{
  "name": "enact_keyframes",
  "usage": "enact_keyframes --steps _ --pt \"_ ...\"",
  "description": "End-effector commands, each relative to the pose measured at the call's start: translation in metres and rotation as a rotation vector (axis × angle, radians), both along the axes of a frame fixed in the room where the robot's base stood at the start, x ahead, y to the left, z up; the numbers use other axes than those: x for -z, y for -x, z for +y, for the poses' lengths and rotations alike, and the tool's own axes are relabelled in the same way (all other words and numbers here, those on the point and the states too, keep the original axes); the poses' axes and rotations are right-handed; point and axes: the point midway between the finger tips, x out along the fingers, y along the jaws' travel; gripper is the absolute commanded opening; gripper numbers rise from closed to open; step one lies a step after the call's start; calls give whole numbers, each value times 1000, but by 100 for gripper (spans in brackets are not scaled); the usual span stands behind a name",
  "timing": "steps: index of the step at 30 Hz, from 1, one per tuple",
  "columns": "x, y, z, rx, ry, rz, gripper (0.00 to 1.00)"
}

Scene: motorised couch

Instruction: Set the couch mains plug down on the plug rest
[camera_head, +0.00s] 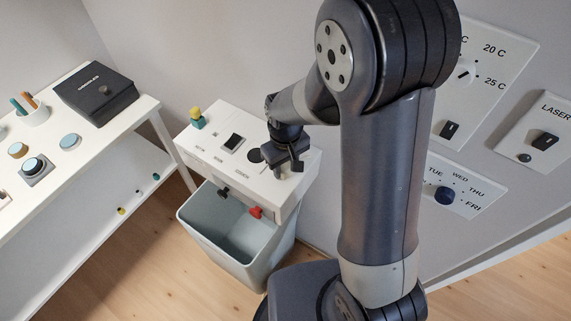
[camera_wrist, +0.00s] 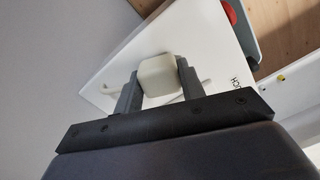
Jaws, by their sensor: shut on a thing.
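My gripper (camera_head: 290,164) is over the right end of a white console (camera_head: 210,150) in the head view. In the wrist view its two grey fingers (camera_wrist: 159,88) are shut on a cream, rounded block (camera_wrist: 158,74), which looks like the couch mains plug. The block is in front of the white console surface (camera_wrist: 110,70); I cannot tell whether it touches it. A thin pale strip shows beside the fingers. In the head view the gripper hides the plug. I cannot make out the plug rest for certain; a dark round spot (camera_head: 255,155) lies just left of the gripper.
The console has a black switch (camera_head: 233,142), a yellow-green piece (camera_head: 196,117), and black (camera_head: 223,192) and red (camera_head: 256,212) front knobs. A grey bin (camera_head: 215,235) stands below. A white table (camera_head: 75,170) is left; wall panels (camera_head: 490,80) are right.

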Motion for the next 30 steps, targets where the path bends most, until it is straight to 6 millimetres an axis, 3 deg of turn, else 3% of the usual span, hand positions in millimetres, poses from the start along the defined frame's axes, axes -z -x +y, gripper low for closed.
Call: enact_keyframes --steps 2,3,11,22,30 --pt "4 0 0 0 0 0 1" --pt "4 0 0 0 0 0 38" --pt "3 0 0 0 0 0 59" --pt "-6 -1 0 0 -1 -2 59" --pt "-58 -1 0 0 -3 -7 59"
